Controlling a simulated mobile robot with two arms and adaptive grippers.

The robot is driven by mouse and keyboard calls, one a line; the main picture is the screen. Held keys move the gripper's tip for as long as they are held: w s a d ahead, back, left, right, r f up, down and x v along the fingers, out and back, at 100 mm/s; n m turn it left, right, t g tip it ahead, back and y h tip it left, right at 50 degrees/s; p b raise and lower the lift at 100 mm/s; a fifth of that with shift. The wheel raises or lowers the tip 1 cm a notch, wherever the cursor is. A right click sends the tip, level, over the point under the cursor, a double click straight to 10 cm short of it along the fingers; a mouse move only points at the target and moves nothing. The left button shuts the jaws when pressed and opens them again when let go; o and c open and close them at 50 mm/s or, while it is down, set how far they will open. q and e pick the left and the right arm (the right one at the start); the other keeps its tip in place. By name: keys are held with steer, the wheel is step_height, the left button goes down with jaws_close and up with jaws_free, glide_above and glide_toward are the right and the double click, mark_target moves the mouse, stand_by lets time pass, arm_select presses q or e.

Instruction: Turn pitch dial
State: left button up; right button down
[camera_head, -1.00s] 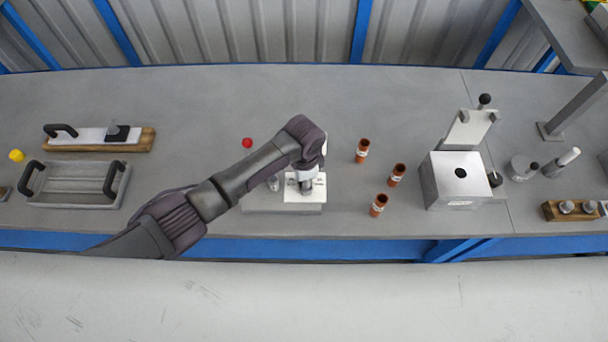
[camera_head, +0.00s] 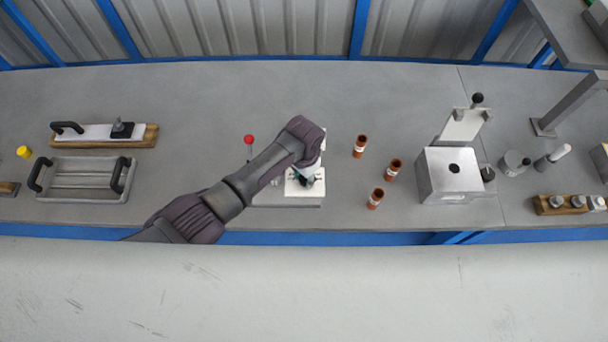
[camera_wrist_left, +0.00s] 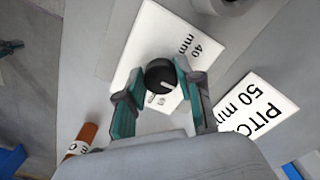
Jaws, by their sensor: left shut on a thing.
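The pitch dial (camera_wrist_left: 160,76) is a round black knob with a pale mark on it, seen in the left wrist view. It sits on a white plate (camera_wrist_left: 146,42) printed "40 mm". A second white plate (camera_wrist_left: 256,106) reads "PITCH 50 mm". My left gripper (camera_wrist_left: 158,86) is shut on the dial, with one teal and grey finger on each side. In the head view my left gripper (camera_head: 304,178) is over the white-topped fixture (camera_head: 290,200), and the gripper and wrist largely hide the dial there. My right gripper is not in view.
A red-ball lever (camera_head: 249,140) stands just left of the fixture. A grey tray (camera_head: 84,180) lies at left. The bench behind is clear.

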mark_target(304, 179)
arm_select(q)
steer(key=o, duration=1.2)
steer(key=shift+c, duration=0.2)
steer(key=shift+r, duration=0.1)
step_height(304, 179, up, 12)
